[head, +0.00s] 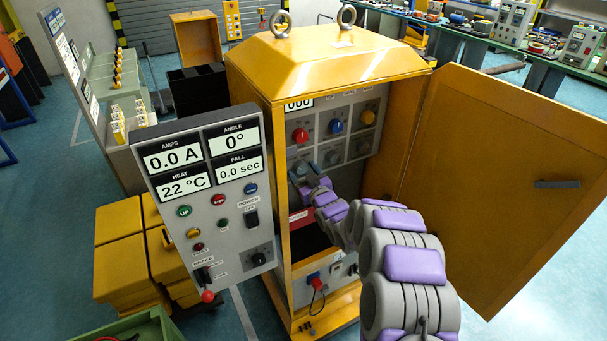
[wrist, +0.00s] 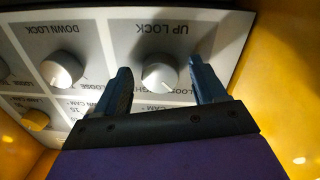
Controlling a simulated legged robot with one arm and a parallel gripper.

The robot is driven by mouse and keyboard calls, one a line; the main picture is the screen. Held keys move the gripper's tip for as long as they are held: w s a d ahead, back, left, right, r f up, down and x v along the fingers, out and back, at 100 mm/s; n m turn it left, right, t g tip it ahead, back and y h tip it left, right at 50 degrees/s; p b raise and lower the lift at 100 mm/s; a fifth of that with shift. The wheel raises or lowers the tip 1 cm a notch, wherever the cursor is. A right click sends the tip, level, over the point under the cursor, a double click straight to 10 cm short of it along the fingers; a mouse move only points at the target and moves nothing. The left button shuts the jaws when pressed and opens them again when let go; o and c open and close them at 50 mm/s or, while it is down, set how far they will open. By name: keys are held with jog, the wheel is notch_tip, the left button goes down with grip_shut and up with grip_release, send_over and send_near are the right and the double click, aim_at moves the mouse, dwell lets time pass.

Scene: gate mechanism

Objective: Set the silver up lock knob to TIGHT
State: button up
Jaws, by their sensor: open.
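The silver up lock knob (wrist: 161,75) shows in the wrist view, under the upside-down label UP LOCK on a white panel. My gripper (wrist: 161,66) is open, with one dark finger on each side of the knob. Gaps show between the fingers and the knob. The LOOSE and TIGHT labels are partly covered by the fingers, and I cannot tell the knob's exact setting. In the head view my gripper (head: 311,180) reaches into the yellow cabinet (head: 255,85) at the panel's lower left and hides the up lock knob.
The silver down lock knob (wrist: 62,70) sits beside it, with a yellow knob (wrist: 35,119) nearby. Red (head: 300,135) and blue (head: 336,127) knobs are higher on the panel. The cabinet door (head: 500,180) stands open at right. A display panel (head: 205,200) stands at left.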

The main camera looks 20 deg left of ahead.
jog(key=shift+c, duration=0.4)
jog(key=c, duration=1)
jog(key=shift+o, duration=0.2)
